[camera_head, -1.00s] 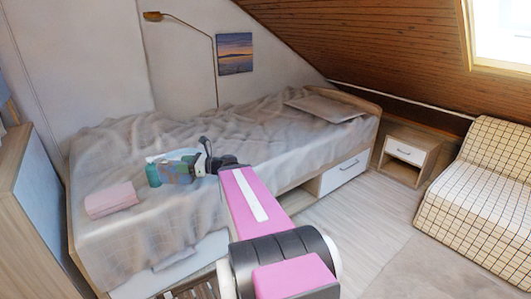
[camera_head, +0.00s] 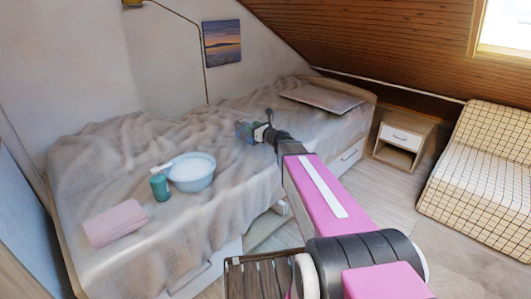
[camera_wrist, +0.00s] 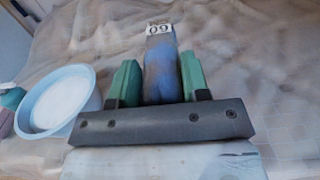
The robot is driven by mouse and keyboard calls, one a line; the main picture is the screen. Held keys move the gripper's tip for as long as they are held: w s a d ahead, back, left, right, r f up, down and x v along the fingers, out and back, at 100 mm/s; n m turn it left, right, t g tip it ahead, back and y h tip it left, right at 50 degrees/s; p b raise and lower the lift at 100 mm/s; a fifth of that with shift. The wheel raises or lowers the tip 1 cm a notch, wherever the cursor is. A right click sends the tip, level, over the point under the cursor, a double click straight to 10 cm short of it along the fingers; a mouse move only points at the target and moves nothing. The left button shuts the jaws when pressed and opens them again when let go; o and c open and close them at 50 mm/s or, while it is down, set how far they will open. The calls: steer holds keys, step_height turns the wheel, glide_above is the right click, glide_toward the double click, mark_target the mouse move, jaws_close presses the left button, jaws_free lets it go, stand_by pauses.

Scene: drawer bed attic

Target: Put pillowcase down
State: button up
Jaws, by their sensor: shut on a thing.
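The pillowcase (camera_wrist: 160,78) is a narrow blue-grey bundle with a white numbered tag at its far end in the wrist view. My gripper (camera_wrist: 159,64) is shut on it, with a green finger on each side. In the head view the bundle (camera_head: 243,130) is small, at the end of my gripper (camera_head: 262,132), over the middle of the bed. The bed (camera_head: 110,165) has a rumpled beige cover. I cannot tell whether the bundle touches the cover; its underside is hidden.
On the bed's left part are a pale blue bowl (camera_head: 192,180) with white contents, a teal bottle (camera_head: 160,187) and a folded pink cloth (camera_head: 115,222). A pillow (camera_head: 322,98) lies at the far right. A nightstand (camera_head: 402,140) stands beyond the bed.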

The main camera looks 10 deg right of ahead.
steer(key=shift+w+a+f, duration=0.1)
steer(key=shift+w+a, duration=0.15)
steer(key=shift+w, duration=0.4)
steer(key=shift+w+d+f, duration=1)
steer(key=shift+d+f, duration=0.6)
steer(key=shift+f, duration=0.2)
steer(key=shift+w+d+f, duration=1)
steer(key=shift+d+f, duration=0.55)
steer(key=shift+f, duration=0.3)
steer(key=shift+w+d+f, duration=1)
steer(key=shift+d+f, duration=0.6)
steer(key=shift+f, duration=0.2)
steer(key=shift+f, duration=0.15)
steer(key=o, duration=0.7)
